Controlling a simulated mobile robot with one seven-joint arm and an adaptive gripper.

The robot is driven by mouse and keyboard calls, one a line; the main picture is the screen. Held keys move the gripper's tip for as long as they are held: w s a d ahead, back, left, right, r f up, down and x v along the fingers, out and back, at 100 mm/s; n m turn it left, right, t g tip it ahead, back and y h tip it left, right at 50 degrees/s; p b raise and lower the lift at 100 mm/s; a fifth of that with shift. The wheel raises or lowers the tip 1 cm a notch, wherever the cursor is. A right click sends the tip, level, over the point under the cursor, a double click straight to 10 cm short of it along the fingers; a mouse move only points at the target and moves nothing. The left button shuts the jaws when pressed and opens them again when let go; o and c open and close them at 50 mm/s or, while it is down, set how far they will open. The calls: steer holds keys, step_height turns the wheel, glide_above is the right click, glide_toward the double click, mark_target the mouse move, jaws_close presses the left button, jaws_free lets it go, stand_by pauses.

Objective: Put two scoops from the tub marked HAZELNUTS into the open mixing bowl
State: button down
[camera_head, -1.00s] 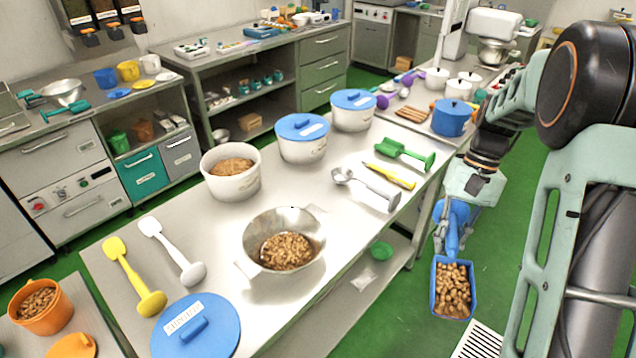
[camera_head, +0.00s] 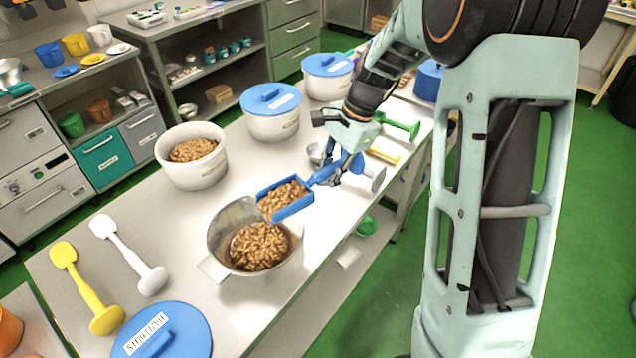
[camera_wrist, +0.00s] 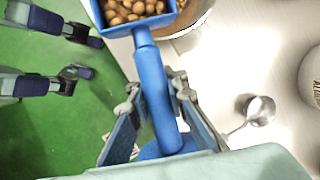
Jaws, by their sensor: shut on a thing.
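My gripper (camera_head: 343,172) is shut on the handle of a blue scoop (camera_head: 294,211) heaped with brown nuts. The wrist view also shows the scoop's handle (camera_wrist: 157,100) between the fingers. The scoop is roughly level, above the far right rim of the open steel mixing bowl (camera_head: 221,228). The bowl holds a heap of similar nuts (camera_head: 258,247). An open white tub (camera_head: 202,177) with brown contents stands behind the bowl. Its label is too small to read. A blue lid (camera_head: 185,335) with a hard-to-read label lies at the front of the table.
Two white tubs with blue lids (camera_head: 273,118) (camera_head: 328,82) stand farther back. A white utensil (camera_head: 128,252) and a yellow one (camera_head: 82,285) lie left of the bowl. A metal ladle (camera_wrist: 253,113), a yellow tool (camera_head: 384,151) and a green scoop (camera_head: 402,128) lie near my gripper.

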steer(key=s+a+r+m+t+h+b, duration=0.1)
steer(key=s+a+r+t+h+b, duration=0.1)
steer(key=a+r+t+h, duration=0.3)
steer(key=shift+s+a+r+t+h+b, duration=0.4)
steer(key=shift+a+r+h, duration=1.5)
steer(key=shift+a+h, duration=1.35)
steer(key=shift+d+r+m+h, duration=0.1)
steer(key=shift+d+m+h, duration=0.15)
steer(key=shift+d+m, duration=0.1)
